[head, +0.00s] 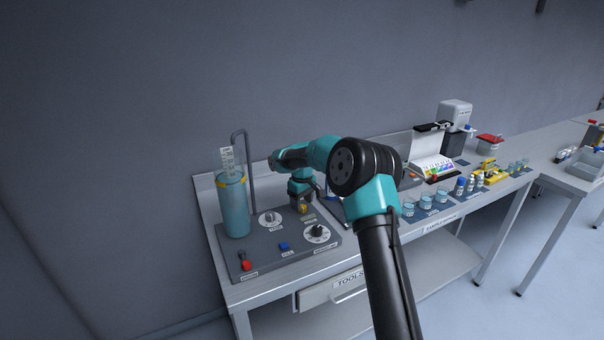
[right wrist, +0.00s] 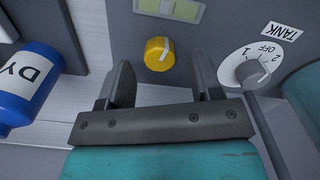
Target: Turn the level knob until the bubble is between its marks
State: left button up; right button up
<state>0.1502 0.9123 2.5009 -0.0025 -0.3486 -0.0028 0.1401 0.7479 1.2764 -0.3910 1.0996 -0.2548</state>
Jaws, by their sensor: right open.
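The level knob (right wrist: 159,53) is a yellow round knob with a pale pointer line, on the grey panel in the right wrist view. Beside it at the top edge is a green level window (right wrist: 170,9); the bubble and its marks cannot be made out. My right gripper (right wrist: 163,80) is open, its two fingers on either side of the knob's line, with the knob just beyond the fingertips and apart from them. In the head view this gripper (head: 302,200) is low over the panel and partly hides the yellow knob. My left gripper is not in view.

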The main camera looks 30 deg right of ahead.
aim_at(302, 206)
notch_tip(302, 206, up, 16)
jog(key=shift+f, duration=0.15)
dwell(0.3)
